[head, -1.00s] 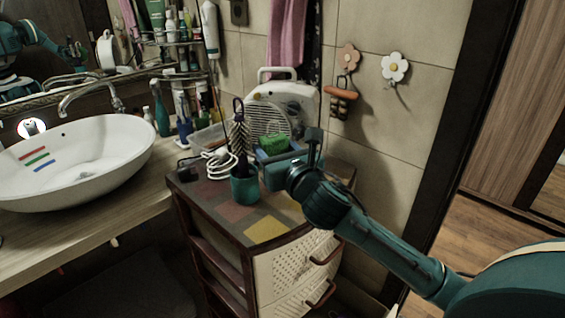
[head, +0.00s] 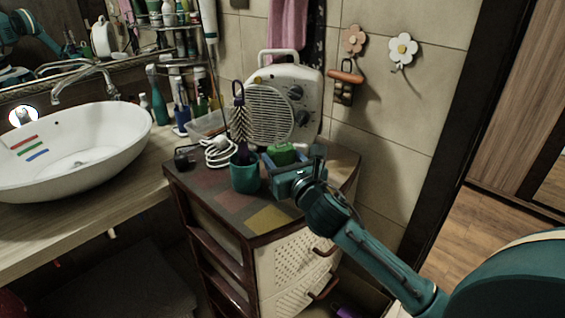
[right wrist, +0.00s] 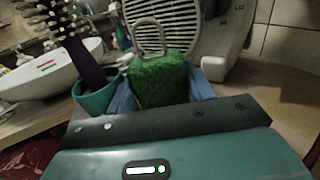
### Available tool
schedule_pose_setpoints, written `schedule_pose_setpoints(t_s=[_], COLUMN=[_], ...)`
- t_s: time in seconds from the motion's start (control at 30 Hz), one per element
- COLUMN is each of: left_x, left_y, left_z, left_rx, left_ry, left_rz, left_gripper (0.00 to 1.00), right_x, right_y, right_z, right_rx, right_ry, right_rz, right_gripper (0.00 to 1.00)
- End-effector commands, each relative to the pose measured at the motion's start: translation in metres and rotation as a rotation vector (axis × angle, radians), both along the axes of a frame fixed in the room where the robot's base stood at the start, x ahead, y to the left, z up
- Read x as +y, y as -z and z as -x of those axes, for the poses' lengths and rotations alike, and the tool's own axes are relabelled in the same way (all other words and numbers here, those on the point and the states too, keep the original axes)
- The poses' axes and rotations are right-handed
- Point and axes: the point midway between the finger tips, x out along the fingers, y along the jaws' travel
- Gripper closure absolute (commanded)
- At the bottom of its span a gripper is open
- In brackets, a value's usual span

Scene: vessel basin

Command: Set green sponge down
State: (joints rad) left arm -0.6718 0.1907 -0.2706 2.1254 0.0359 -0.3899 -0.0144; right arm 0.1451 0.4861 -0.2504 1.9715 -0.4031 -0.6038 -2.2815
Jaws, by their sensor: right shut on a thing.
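The green sponge (head: 284,154) is between the fingers of my right gripper (head: 283,164), just above or at the top of the drawer cabinet (head: 263,222); I cannot tell whether it touches the top. In the right wrist view the sponge (right wrist: 158,78) is a rough green block with a pale loop above it, between blue fingers. The gripper is shut on it. A teal cup (head: 245,178) holding a dark brush (head: 239,125) stands just left of the gripper. My left gripper is not in view.
A white fan heater (head: 275,108) stands behind the sponge. A coiled white cable (head: 219,152) and a clear bin (head: 207,125) lie to the left. The cabinet top's front has bare coloured patches (head: 268,219). The white basin (head: 75,150) is further left.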

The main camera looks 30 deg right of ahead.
Motion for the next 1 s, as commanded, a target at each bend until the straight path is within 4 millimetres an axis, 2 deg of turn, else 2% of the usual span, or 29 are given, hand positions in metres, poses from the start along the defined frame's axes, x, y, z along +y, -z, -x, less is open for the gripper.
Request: schedule_pose_setpoints(t_s=[0.03, 0.37, 0.4, 0.5, 0.8, 0.87, 1.0], left_x=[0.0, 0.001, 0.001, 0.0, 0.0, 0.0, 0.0], left_y=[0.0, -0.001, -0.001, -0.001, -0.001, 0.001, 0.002], left_z=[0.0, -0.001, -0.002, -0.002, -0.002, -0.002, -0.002], left_rx=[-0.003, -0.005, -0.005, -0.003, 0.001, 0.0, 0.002], left_ry=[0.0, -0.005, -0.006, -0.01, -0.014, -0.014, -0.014], left_rz=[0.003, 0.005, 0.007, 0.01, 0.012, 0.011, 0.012], left_gripper=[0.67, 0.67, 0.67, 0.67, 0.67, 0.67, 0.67], right_x=[0.0, 0.0, 0.0, 0.0, 0.0, 0.0, 0.002], right_y=[0.005, 0.007, 0.008, 0.007, 0.002, 0.004, 0.005], right_z=[0.0, 0.0, 0.0, 0.0, 0.0, 0.006, 0.031], right_rx=[0.0, -0.001, -0.001, -0.001, -0.003, 0.0, 0.0], right_ry=[0.0, -0.001, -0.001, -0.001, 0.0, -0.001, -0.002], right_rz=[-0.001, 0.002, 0.002, 0.001, 0.0, 0.002, 0.004], right_gripper=[0.7, 0.7, 0.47, 0.39, 0.39, 0.39, 0.39])
